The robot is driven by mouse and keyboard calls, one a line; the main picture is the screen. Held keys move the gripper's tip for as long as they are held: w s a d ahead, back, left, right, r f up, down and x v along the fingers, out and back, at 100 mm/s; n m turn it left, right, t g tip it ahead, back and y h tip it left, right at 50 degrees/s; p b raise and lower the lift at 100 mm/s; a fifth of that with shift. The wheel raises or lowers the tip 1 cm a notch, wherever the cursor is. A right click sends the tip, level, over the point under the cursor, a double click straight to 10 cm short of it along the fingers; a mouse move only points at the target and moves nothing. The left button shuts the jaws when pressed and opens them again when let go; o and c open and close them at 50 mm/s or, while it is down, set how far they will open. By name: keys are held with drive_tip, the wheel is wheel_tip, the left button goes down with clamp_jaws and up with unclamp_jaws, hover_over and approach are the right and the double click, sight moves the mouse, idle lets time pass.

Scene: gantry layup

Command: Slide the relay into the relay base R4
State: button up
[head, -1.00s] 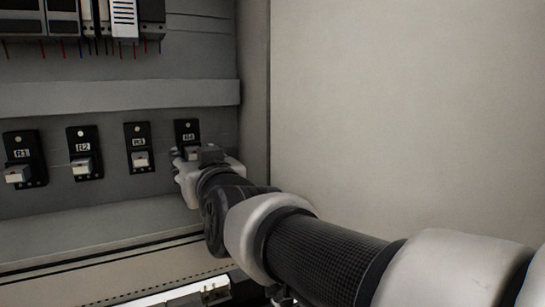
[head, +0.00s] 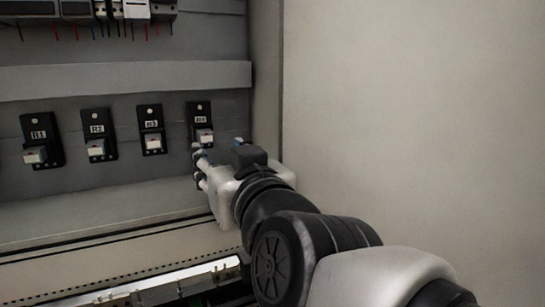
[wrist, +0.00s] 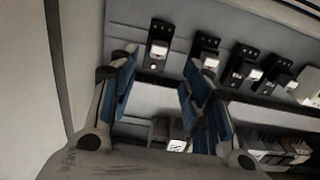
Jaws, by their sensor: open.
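The relay base R4 (head: 199,112) is a black plate on the grey panel, rightmost in the row. A pale block-shaped relay (head: 205,137) sits at its lower part, much like those on the other bases. How deep it is seated I cannot tell. In the wrist view the base R4 (wrist: 160,30) and its relay (wrist: 158,50) show beyond and between the fingers. My gripper (head: 218,149) is open and empty, below and in front of R4, apart from the relay. Its blue-padded fingers (wrist: 161,68) are spread wide in the wrist view.
Bases R1 (head: 39,126), R2 (head: 97,123) and R3 (head: 151,119) stand to the left, each with a pale relay. A grey duct (head: 120,82) runs above the row. The cabinet side wall (head: 400,120) is close on the right. A ledge (head: 110,215) lies below.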

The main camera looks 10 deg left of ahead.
sight(207, 138)
drive_tip(key=shift+w+a+r+n+p, duration=0.2)
drive_tip(key=shift+w+r+n+p, duration=0.15)
drive_tip(key=shift+p, duration=0.7)
drive_tip(key=shift+c, duration=1.2)
drive_tip(key=shift+w+a+r+n+p, duration=0.15)
drive_tip(key=shift+w+a+n+p, duration=0.3)
drive_tip(key=shift+p, duration=0.35)
drive_tip(key=shift+c, duration=1.4)
drive_tip(key=shift+w+a, duration=0.25)
drive_tip(key=shift+w, duration=0.4)
drive_tip(key=shift+c, duration=1.3)
drive_tip(key=shift+p+x, duration=0.65)
drive_tip(key=shift+x, duration=1.7)
clamp_jaws()
